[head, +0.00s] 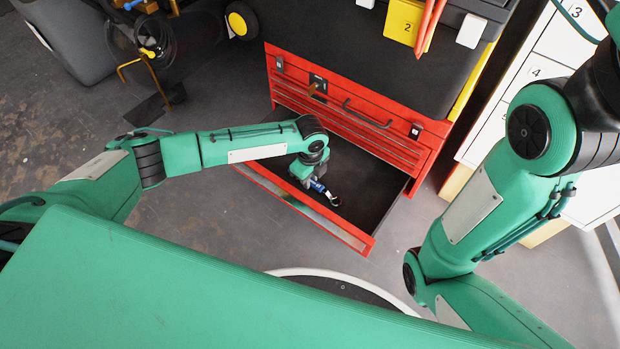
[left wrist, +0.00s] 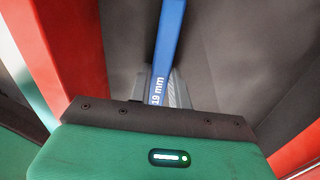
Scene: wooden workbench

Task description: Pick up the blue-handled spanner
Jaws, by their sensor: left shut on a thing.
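The blue-handled spanner (head: 317,186) is at my left gripper (head: 312,182), over the open drawer of the red tool chest. My left gripper is shut on its blue handle. The spanner's metal end sticks out to the lower right of the gripper in the head view. In the left wrist view the blue handle (left wrist: 168,45) runs up from the jaws and bears the mark "19 mm". The jaws hide part of the handle. I cannot tell whether the spanner touches the drawer floor. My right gripper is not in view; only my right arm shows.
The red tool chest (head: 345,110) has its bottom drawer (head: 375,190) pulled out, with a dark floor and a red front wall (head: 300,205). The drawer floor around the gripper is clear. White numbered drawers (head: 535,72) stand at the right.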

